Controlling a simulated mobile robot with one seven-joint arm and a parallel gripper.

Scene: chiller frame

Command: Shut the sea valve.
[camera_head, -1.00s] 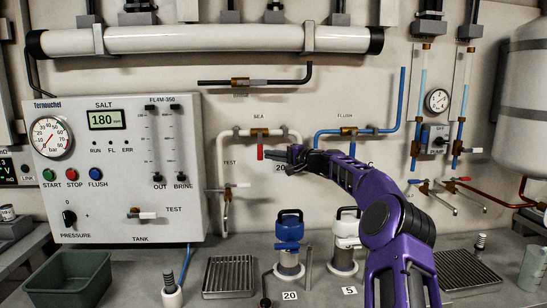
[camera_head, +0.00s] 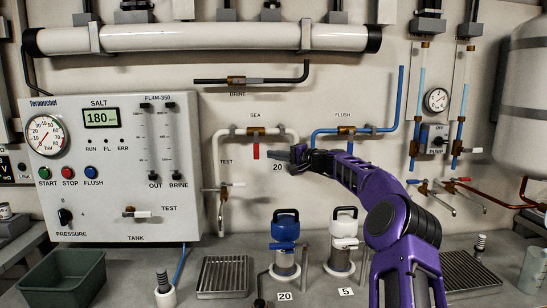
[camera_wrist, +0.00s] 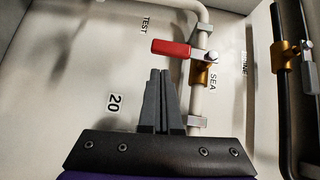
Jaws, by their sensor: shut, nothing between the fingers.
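The sea valve has a brass body (camera_head: 256,131) on a white pipe under the SEA label. Its red lever (camera_head: 256,152) hangs straight down, across the horizontal pipe. In the wrist view the red lever (camera_wrist: 171,48) points left from the brass body (camera_wrist: 202,72), square to the pipe. My gripper (camera_head: 282,155) is to the right of the lever in the head view, with a small gap between. In the wrist view my gripper's fingers (camera_wrist: 159,76) are together and empty, with their tips below the lever in the picture and apart from it.
The TEST valve (camera_head: 224,186) is on the pipe at lower left, and the FLUSH valve (camera_head: 346,131) is on the blue pipe at right. The BRINE valve (camera_head: 237,81) is above. Blue-topped (camera_head: 285,228) and white-topped (camera_head: 343,224) canisters stand on the counter below.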

